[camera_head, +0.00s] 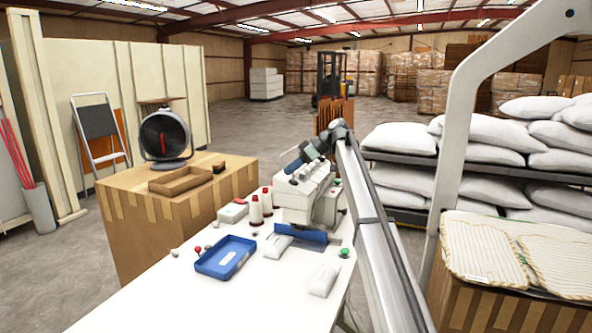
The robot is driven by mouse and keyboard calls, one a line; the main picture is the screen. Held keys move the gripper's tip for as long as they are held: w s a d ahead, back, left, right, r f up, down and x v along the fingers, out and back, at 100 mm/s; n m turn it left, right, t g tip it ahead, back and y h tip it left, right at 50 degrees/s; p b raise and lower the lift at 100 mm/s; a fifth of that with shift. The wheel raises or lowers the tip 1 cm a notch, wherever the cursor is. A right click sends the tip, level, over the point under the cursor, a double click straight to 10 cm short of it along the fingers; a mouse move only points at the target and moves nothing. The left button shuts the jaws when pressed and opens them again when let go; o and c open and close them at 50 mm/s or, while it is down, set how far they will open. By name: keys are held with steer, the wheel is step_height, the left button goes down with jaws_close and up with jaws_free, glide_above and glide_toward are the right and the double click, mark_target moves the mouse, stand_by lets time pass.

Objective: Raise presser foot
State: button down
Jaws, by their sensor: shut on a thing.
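A white sewing machine (300,195) stands on the white table (185,290), with a blue piece (305,236) low at its front. My arm reaches in from the lower right and bends down over the machine's top. My gripper (292,167) is at the upper left of the machine head, shut on a small part there. That part is too small and too covered to make out clearly. The presser foot and its lever cannot be told apart at this size.
A blue tray (226,257), red-topped thread cones (256,207) and small white blocks (323,281) lie on the table. A cardboard box (170,215) with a fan (165,136) stands left. Shelves of white pillows (480,135) are on the right.

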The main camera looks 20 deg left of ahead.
steer(key=shift+a+h, duration=0.4)
steer(key=shift+h, duration=0.5)
steer(key=c, duration=0.9)
jaws_free()
steer(key=shift+c, duration=0.2)
steer(key=v, duration=1.3)
steer(key=shift+d+r, duration=0.2)
steer(key=shift+r, duration=0.05)
steer(key=shift+w, duration=0.1)
